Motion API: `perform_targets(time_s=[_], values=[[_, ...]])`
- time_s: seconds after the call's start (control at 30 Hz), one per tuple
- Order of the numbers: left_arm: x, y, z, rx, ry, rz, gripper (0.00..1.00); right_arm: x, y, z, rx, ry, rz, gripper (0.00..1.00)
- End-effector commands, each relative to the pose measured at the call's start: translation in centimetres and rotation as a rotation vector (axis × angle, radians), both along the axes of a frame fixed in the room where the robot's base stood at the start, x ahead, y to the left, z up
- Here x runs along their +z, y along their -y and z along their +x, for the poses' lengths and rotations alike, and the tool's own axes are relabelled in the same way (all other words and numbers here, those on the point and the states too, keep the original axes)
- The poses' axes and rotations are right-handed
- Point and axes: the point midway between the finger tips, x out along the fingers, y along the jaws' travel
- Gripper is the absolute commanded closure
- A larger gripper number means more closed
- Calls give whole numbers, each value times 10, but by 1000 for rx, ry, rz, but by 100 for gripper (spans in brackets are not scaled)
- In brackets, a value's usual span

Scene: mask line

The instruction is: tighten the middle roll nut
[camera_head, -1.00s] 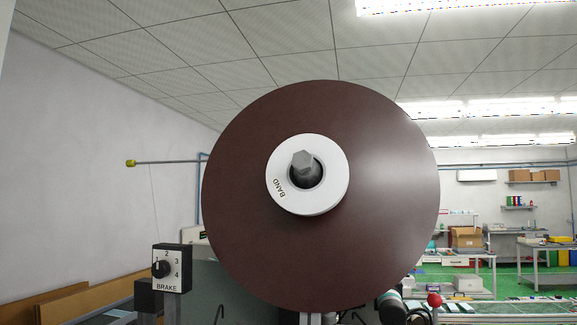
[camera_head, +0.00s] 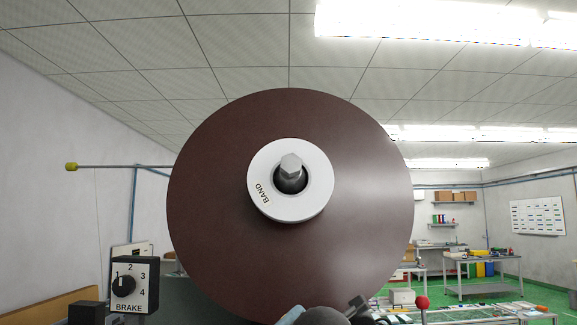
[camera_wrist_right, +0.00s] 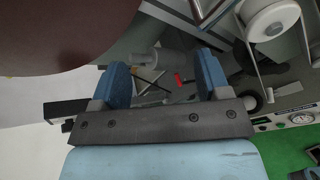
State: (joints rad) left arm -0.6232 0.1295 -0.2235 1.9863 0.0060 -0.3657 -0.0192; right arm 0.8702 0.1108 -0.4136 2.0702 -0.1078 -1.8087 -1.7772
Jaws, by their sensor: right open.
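The large dark brown roll (camera_head: 220,230) fills the middle of the head view. How tight the nut sits cannot be told. My right gripper (camera_wrist_right: 163,65) is open and empty in the right wrist view, with blue finger pads apart. It is below the roll's lower edge (camera_wrist_right: 60,35), away from the nut. My left gripper is out of view.
A BRAKE dial box (camera_head: 135,285) marked 1 to 4 stands at lower left. A thin rod with a yellow tip (camera_head: 71,167) reaches left behind the roll. A red ball knob (camera_head: 422,302) is at lower right. A white roller (camera_wrist_right: 270,20) shows in the wrist view.

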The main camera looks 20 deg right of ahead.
Motion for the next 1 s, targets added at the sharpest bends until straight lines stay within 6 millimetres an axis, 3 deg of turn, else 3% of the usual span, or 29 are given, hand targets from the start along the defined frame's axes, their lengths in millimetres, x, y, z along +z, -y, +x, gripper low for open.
perform_targets(time_s=[0.03,0.17,0.3,0.4,0.5,0.6,0.77,1.0], values=[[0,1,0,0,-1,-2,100,36,-3,-1,20,40,-82,30],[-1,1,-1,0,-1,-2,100,114,-10,-10,56,106,-314,30],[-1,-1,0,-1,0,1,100,196,-16,-32,66,164,-563,30],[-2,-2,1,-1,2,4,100,245,-19,-52,58,189,-717,30],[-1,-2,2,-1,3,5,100,280,-21,-71,45,203,-835,30],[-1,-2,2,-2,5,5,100,302,-22,-84,34,206,-909,30],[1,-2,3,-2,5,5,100,314,-22,-88,29,205,-955,30],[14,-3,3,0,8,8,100,315,-12,-53,30,200,-952,30]])
